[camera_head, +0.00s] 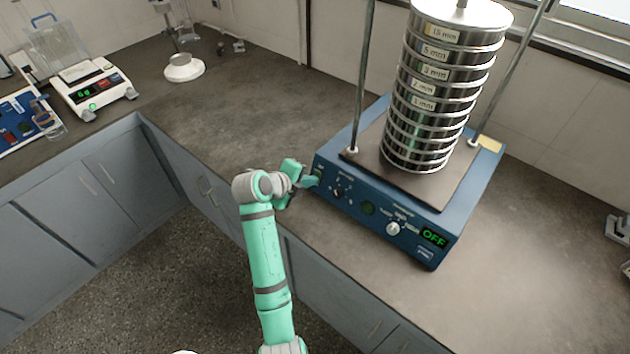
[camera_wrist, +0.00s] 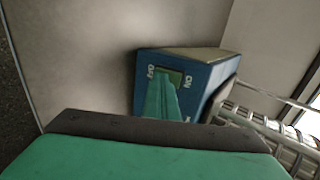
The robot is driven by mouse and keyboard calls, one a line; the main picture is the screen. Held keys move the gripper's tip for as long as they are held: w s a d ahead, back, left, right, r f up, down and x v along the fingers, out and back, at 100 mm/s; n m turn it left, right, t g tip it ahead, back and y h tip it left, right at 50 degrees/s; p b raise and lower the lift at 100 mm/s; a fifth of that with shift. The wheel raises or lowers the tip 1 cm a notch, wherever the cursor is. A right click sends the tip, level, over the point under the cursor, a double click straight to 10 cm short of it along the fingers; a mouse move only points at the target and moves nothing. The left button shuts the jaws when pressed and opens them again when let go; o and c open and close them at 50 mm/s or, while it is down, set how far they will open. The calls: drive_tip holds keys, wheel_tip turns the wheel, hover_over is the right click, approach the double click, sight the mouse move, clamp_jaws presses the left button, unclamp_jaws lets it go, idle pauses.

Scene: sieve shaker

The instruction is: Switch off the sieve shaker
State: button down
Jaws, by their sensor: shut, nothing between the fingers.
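The blue sieve shaker (camera_head: 378,222) stands on the bench with a stack of metal sieves (camera_head: 440,85) on it. Its front display (camera_head: 433,237) reads OFF in green. A white knob (camera_head: 393,228) and a smaller switch are on the same panel. My gripper (camera_head: 311,182) is at the left end of the front panel, by a green-lit rocker switch. In the wrist view the shut green fingers (camera_wrist: 162,98) lie over the switch between the OFF and ON labels and hide most of it. I cannot tell whether they touch it.
A white-based stand (camera_head: 183,68) is at the back. The bench right of the shaker (camera_head: 545,240) is mostly clear.

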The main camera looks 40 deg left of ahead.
drive_tip(key=shift+w+d, duration=0.45)
drive_tip(key=shift+d, duration=0.15)
drive_tip(key=shift+a, duration=0.1)
drive_tip(key=shift+s, duration=0.1)
drive_tip(key=shift+s+r, duration=0.25)
drive_tip(key=shift+r, duration=0.15)
drive_tip(key=shift+a+r, duration=0.15)
drive_tip(key=shift+r, duration=0.3)
